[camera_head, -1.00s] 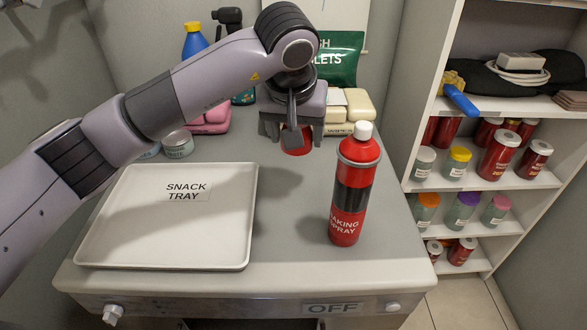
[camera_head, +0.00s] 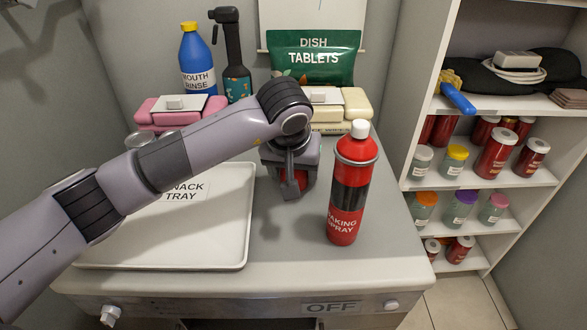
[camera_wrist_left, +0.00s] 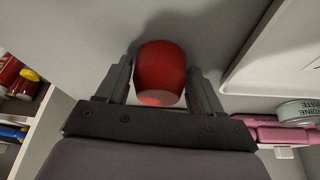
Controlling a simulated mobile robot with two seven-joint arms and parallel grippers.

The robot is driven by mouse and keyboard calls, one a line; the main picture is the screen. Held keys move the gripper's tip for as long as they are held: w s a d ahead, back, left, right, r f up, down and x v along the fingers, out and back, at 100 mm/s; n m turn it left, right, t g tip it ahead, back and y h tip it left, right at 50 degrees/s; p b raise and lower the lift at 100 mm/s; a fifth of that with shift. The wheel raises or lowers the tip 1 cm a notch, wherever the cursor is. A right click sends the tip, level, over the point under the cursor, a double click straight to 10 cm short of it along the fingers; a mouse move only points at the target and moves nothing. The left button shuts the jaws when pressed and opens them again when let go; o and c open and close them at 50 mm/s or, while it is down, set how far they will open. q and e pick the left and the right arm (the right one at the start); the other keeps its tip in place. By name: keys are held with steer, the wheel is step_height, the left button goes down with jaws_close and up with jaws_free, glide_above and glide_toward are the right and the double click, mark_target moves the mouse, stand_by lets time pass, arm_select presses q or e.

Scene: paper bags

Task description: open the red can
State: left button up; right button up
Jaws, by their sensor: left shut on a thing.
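The red can (camera_head: 344,212), labelled as a baking spray, stands upright on the grey counter. Its white nozzle (camera_head: 360,129) is bare on top. My left gripper (camera_head: 293,190) is left of the can and apart from it. It is shut on a red cap (camera_head: 301,179), mostly hidden by the gripper in the head view. In the left wrist view the cap (camera_wrist_left: 160,72) sits between both fingers, rounded and plain red. I cannot tell whether the cap touches the counter. My right gripper is not in view.
A white snack tray (camera_head: 225,245) lies left, partly behind my left arm. Soap packs (camera_head: 357,103), a blue mouth rinse bottle (camera_head: 197,60), a dark spray bottle (camera_head: 234,55) and a green tablets pouch (camera_head: 315,68) line the back. The counter's front middle is clear.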

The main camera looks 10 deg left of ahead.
arm_select(q)
steer(key=o, duration=1.2)
steer(key=shift+f, duration=0.1)
steer(key=shift+c, duration=0.2)
